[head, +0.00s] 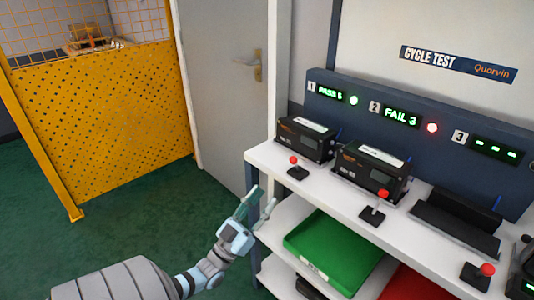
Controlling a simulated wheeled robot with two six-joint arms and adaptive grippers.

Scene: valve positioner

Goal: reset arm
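My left gripper (256,205) is in the lower middle of the head view, in front of the white bench's left end. Its two fingers are spread apart and nothing shows between them. My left arm comes in from the bottom left. My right gripper is not in the head view.
A white bench (262,157) holds black units (304,139) and red-knobbed levers (297,171). A panel (330,84) reads "PASS 5", "FAIL 3" and dashes. A green tray (333,250) and a red tray (408,284) sit on the shelf below. The green floor left is clear, beside a yellow barrier (100,125).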

